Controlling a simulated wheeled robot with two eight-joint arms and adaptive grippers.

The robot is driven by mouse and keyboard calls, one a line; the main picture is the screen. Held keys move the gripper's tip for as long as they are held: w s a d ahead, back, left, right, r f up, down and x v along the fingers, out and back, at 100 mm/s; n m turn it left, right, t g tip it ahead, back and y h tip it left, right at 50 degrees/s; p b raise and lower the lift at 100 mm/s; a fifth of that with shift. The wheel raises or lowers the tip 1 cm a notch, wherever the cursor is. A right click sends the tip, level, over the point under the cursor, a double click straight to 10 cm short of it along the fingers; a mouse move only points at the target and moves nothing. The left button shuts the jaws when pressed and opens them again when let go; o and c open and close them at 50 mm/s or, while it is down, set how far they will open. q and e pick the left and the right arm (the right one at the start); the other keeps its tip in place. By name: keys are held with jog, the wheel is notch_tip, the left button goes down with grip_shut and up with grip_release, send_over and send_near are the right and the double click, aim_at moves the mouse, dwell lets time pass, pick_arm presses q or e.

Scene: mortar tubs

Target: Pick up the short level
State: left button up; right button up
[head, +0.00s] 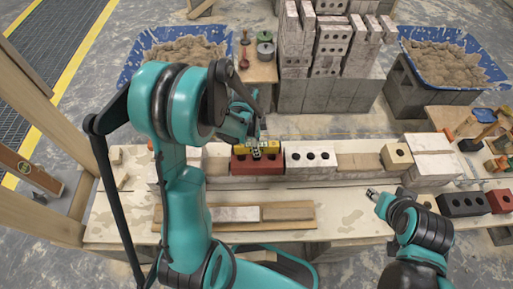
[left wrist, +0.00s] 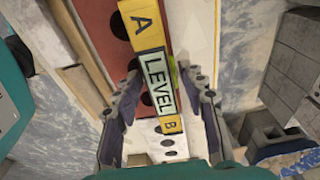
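The short level (head: 242,149) is a yellow bar lying on top of a red brick (head: 243,167) in the row on the bench. In the left wrist view the level (left wrist: 157,78) shows a pale "LEVEL" label between yellow ends marked A and B. My left gripper (head: 256,150) is over the level. In the left wrist view its two fingers (left wrist: 160,72) stand apart, one on each side of the level, with gaps visible. My right gripper (head: 372,193) is away to the right above the bench front, small in view, and its opening is unclear.
A white brick (head: 310,157) stands right of the red one in the row. A wooden board with pale strips (head: 290,211) lies in front. Dark (head: 461,204) and red bricks are at right. Mortar tubs (head: 133,72) and stacked blocks (head: 325,95) stand behind. The bench front centre is clear.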

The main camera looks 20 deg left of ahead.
pick_arm(q)
grip_shut()
jog(key=shift+r, duration=0.15)
